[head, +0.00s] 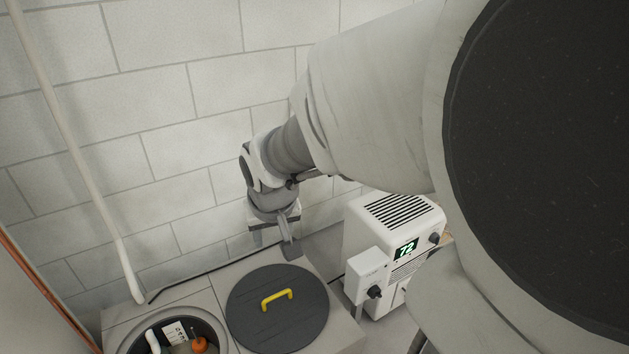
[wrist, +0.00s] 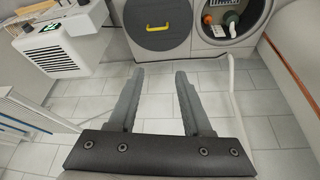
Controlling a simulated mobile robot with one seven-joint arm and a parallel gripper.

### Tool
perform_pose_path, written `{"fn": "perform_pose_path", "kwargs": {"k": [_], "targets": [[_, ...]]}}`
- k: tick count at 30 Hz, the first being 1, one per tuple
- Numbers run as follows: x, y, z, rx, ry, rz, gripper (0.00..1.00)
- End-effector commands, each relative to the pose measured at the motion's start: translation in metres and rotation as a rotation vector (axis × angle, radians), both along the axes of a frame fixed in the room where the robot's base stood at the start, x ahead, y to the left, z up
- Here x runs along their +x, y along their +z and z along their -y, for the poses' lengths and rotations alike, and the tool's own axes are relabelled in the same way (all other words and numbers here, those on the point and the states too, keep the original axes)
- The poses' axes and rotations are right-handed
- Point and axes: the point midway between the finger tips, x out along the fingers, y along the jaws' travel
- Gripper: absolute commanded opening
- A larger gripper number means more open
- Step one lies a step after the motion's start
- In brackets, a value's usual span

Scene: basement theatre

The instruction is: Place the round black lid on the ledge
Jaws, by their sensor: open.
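The round black lid (head: 280,325) lies flat on the pale ledge (head: 190,288) at the bottom of the head view. It has a yellow bar handle (head: 277,299) across its middle. I cannot tell whether the lid covers an opening. The lid also shows at the top of the wrist view (wrist: 156,12), with its handle (wrist: 159,28) towards me. My gripper (head: 274,244) is behind and above the lid, near the wall. In the wrist view my gripper (wrist: 160,75) is open and empty, its two fingers spread and apart from the handle.
A round opening (head: 130,347) left of the lid holds an orange item (head: 199,345), a white pipe end and a label. A white dehumidifier (head: 375,235) reading 72 stands right of the lid. A white pipe (head: 75,140) slants along the block wall.

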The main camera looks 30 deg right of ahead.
Motion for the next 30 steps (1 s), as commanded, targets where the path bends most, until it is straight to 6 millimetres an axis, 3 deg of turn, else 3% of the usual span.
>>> {"fn": "perform_pose_path", "kwargs": {"k": [1, 6, 12, 16, 25, 30], "targets": [[-0.020, 0.079, -0.011, -0.023, 0.037, 0.190, 0.49], [-0.078, 0.087, -0.033, -0.018, 0.135, 0.141, 0.49], [-0.119, 0.086, -0.046, -0.006, 0.212, 0.104, 0.49], [-0.129, 0.084, -0.049, -0.002, 0.231, 0.092, 0.49], [-0.129, 0.085, -0.049, 0.000, 0.233, 0.091, 0.49], [-0.129, 0.099, -0.049, 0.000, 0.233, 0.091, 0.49]]}}
